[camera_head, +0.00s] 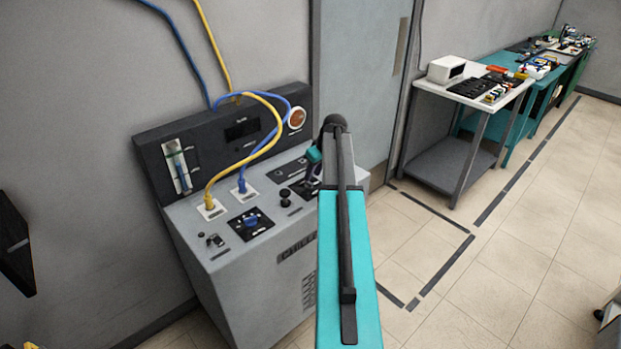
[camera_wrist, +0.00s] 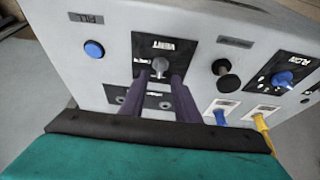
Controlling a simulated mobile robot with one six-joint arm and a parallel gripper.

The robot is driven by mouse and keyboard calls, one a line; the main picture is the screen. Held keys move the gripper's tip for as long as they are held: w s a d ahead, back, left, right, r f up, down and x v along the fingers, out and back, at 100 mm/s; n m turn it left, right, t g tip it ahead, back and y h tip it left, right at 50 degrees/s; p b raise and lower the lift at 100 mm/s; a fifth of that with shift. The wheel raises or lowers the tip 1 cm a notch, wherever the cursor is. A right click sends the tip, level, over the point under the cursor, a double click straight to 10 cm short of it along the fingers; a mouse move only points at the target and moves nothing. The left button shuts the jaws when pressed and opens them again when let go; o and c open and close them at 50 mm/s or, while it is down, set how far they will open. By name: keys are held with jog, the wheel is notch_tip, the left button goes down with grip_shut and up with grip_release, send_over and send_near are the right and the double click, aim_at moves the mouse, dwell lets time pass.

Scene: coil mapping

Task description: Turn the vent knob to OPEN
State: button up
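The vent knob (camera_wrist: 160,65) is a small grey knob on a black plate marked VENT, seen upside down in the wrist view. In the head view its black plate (camera_head: 299,192) shows only in part, on the console's sloped top, because my arm covers it. My gripper (camera_wrist: 161,78) has its two dark purple fingers apart, one on each side of the knob. I cannot tell whether the fingers touch it. The OPEN mark and the knob's exact setting are too small to read. The gripper is mostly hidden in the head view.
The grey console (camera_head: 230,285) also carries a black knob (camera_wrist: 229,83), a blue knob (camera_wrist: 283,78), a blue button (camera_wrist: 94,48), and plugged blue (camera_head: 241,185) and yellow (camera_head: 210,204) cables close by. A cart (camera_head: 455,180) stands right, beyond clear floor.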

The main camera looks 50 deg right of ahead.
aim_at(310, 183)
jog(key=shift+p+x, duration=0.6)
jog(key=shift+x, duration=1.8)
jog(key=shift+a, duration=0.1)
grip_shut()
